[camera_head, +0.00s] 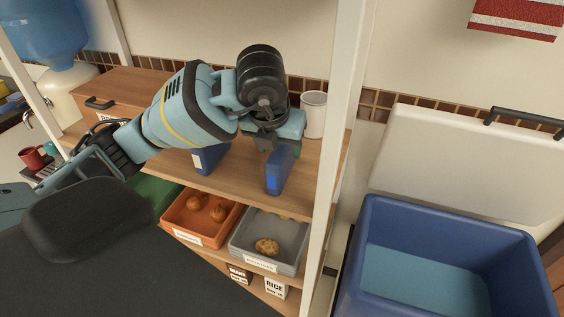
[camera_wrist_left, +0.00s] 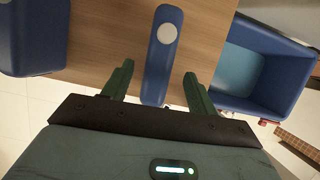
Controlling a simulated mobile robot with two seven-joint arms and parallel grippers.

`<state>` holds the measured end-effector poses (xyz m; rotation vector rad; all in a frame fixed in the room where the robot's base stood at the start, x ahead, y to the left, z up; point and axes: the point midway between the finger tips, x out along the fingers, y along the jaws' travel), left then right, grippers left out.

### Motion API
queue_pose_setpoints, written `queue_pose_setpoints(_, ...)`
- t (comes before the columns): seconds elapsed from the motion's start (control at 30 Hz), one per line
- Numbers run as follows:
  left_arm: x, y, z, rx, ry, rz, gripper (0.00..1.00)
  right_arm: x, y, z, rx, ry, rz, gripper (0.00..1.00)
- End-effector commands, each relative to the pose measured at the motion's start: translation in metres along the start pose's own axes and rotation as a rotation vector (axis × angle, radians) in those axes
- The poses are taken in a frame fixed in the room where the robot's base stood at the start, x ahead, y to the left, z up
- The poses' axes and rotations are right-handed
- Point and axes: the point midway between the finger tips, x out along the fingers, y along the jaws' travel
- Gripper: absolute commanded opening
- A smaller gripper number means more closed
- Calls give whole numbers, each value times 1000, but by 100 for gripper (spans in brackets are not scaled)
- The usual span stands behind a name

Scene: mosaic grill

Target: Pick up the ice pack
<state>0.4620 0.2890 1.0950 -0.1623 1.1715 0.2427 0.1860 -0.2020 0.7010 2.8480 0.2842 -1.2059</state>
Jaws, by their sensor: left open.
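A blue ice pack (camera_head: 279,172) stands upright on the wooden shelf, near its front right edge. It also shows in the left wrist view (camera_wrist_left: 163,50), narrow side on, with a round white spot. My left gripper (camera_head: 281,148) is right above it, pointing down, and open. In the left wrist view its two green fingers (camera_wrist_left: 158,74) are on either side of the pack, with gaps visible on both sides. A second blue pack (camera_head: 208,160) stands to the left on the same shelf, partly hidden by my arm; it also shows in the left wrist view (camera_wrist_left: 36,35).
A white cup (camera_head: 313,116) stands behind the gripper, close to the white shelf post (camera_head: 339,120). An open blue cooler (camera_head: 372,225) is on the right, its inside empty. Orange (camera_head: 184,233) and grey (camera_head: 236,249) bins with food sit on the shelf below.

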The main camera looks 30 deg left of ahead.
Motion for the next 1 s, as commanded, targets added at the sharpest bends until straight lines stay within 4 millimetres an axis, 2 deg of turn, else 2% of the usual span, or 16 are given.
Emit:
queue_pose_setpoints(0.4,47,3,5,-2,2,1,58,0,0,-6,-1,11,0,47)
queue_pose_setpoints(1.0,52,2,5,0,-1,0,58,0,3,-4,-13,9,0,47)
